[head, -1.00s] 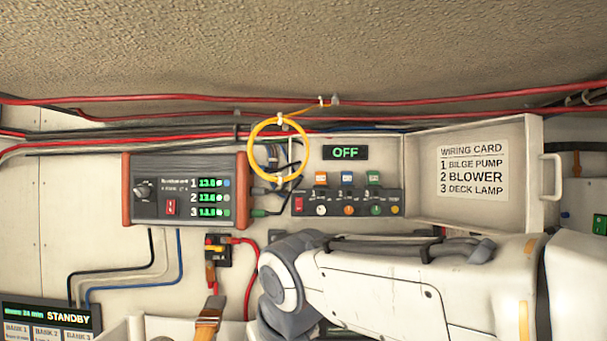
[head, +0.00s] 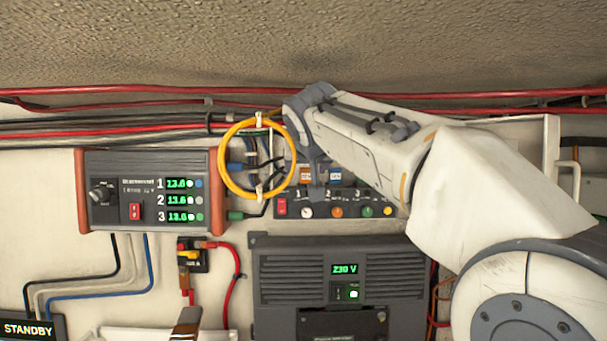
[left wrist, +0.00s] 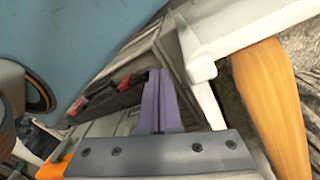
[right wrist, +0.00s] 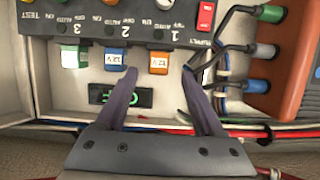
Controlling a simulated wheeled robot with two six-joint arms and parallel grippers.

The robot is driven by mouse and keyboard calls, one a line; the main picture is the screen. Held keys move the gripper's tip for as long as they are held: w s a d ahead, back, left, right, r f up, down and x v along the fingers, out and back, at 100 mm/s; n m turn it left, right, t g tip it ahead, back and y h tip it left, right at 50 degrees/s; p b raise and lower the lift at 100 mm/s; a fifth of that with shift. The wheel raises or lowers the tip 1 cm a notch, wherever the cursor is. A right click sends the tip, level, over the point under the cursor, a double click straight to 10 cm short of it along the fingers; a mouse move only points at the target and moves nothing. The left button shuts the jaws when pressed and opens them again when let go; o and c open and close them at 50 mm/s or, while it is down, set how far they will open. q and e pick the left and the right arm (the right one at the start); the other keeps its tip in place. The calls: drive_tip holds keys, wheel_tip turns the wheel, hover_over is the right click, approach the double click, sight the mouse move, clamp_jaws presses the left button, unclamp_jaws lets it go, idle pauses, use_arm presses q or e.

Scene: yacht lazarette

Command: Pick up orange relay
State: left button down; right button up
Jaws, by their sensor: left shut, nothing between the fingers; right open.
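The orange relay (right wrist: 159,62) sits in the socket row of the relay panel (right wrist: 145,30), between the open fingers of my right gripper (right wrist: 158,74) in the right wrist view. The fingertips point at the panel, one each side of the relay; I cannot tell whether they touch it. In the head view the relay (head: 306,175) is partly covered by my right gripper (head: 318,168). A blue relay (right wrist: 116,60) and a green relay (right wrist: 74,58) sit beside it. My left gripper (left wrist: 159,76) is shut and empty in the left wrist view.
A yellow cable loop (head: 228,165) hangs left of the panel. Cable plugs (right wrist: 265,50) are close beside the right gripper. A display unit (head: 150,190) stands left, and a 230 V unit (head: 340,275) is below. Red cables (head: 460,95) run above.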

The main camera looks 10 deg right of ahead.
sight(306, 172)
drive_tip(key=p+x, duration=0.2)
drive_tip(key=x, duration=0.1)
drive_tip(key=shift+w+d+f, duration=0.1)
drive_tip(key=shift+w+d, duration=0.1)
drive_tip(key=shift+w, duration=0.15)
drive_tip(key=shift+w+d+f+p, duration=0.1)
drive_tip(key=shift+w+f+p, duration=0.25)
drive_tip(key=shift+w, duration=0.15)
clamp_jaws()
drive_tip(key=shift+r, duration=0.3)
